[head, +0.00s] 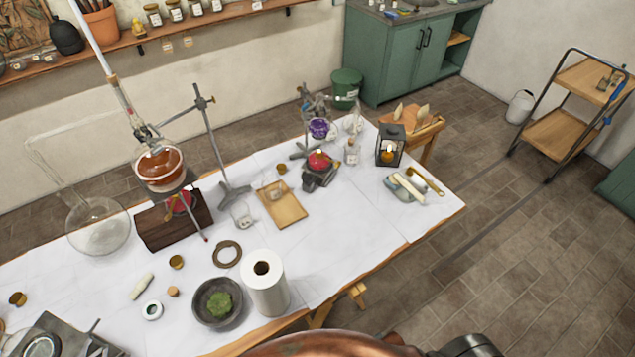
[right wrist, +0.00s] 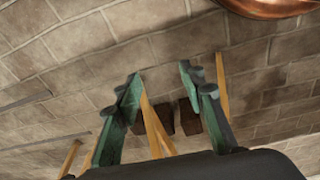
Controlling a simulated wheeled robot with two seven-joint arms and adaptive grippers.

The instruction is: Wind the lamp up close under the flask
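A round flask (head: 158,168) of orange-brown liquid is held at the left by a metal clamp stand (head: 218,150). Close below it is a red rounded thing (head: 181,201), perhaps the lamp, partly hidden by the flask's support and beside a dark wooden block (head: 160,228). Another red rounded thing (head: 318,160) sits on a dark metal base further right; I cannot tell whether it is a lamp. My right gripper (right wrist: 159,75) is open and empty in the right wrist view, its green fingers apart above the tiled floor. My left gripper is not seen.
On the white-topped table (head: 345,225) stand a paper roll (head: 268,290), a mortar with green matter (head: 217,302), a wooden tray (head: 281,204) and a lantern (head: 391,147). A large clear glass vessel (head: 98,232) stands left of the block. The table's right front is fairly clear.

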